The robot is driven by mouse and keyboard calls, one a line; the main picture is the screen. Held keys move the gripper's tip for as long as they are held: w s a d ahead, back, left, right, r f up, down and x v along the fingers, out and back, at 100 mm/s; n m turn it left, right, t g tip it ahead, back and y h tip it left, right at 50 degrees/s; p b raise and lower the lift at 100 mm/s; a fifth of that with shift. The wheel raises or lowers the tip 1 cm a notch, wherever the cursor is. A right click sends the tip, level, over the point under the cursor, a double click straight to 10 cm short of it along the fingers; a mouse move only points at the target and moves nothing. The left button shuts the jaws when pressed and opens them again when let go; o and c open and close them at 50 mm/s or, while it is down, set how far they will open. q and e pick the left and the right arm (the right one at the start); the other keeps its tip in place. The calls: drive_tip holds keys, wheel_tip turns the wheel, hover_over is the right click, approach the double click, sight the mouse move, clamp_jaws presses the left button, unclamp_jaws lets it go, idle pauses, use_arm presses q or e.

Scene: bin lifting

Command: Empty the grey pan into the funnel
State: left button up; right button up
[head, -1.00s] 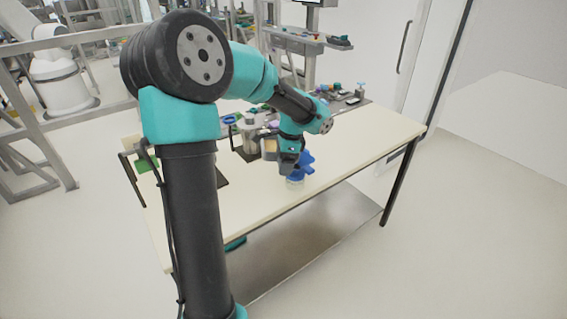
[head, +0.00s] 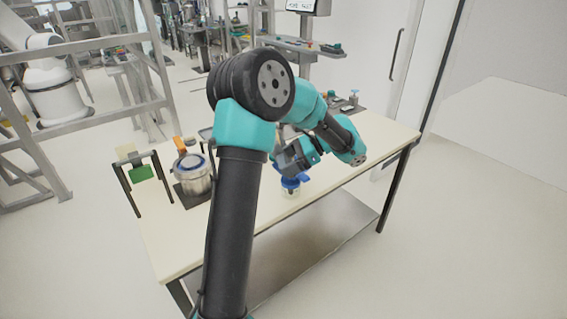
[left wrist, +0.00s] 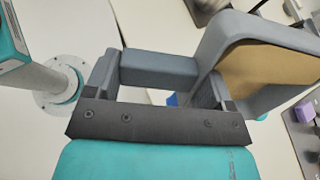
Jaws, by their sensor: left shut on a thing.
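The grey pan (left wrist: 222,42) fills the upper right of the left wrist view, with a tan content or inner floor showing inside it. My left gripper (left wrist: 155,88) is shut on its grey handle (left wrist: 160,68). In the head view my left gripper (head: 291,160) is over the table's front part, just above the blue funnel (head: 291,183). The funnel sits on a small clear jar (head: 291,193). The pan is hard to tell from the gripper in the head view. A bit of blue shows behind the handle in the left wrist view. My right gripper is out of view.
A metal pot (head: 192,178) with a blue rim stands at the table's left, by a dark frame with a green piece (head: 140,173). Small items (head: 345,102) lie at the table's back right. The table's right front (head: 365,150) is clear.

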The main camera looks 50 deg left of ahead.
use_arm(q)
drive_tip(key=shift+w+d+f+g+y, duration=0.1)
drive_tip(key=shift+w+d+g+y, duration=0.15)
drive_tip(key=shift+g, duration=0.2)
drive_tip(key=shift+w+g+y, duration=0.15)
drive_tip(key=shift+g+y, duration=0.2)
drive_tip(key=shift+g, duration=0.1)
idle(0.8)
drive_tip(key=shift+r+t+h, duration=0.6)
drive_tip(key=shift+t, duration=0.4)
drive_tip(key=shift+s, duration=0.1)
drive_tip(key=shift+s+a+f+t, duration=0.4)
drive_tip(key=shift+s+f, duration=0.05)
drive_tip(key=shift+s, duration=0.05)
drive_tip(key=shift+h, duration=0.3)
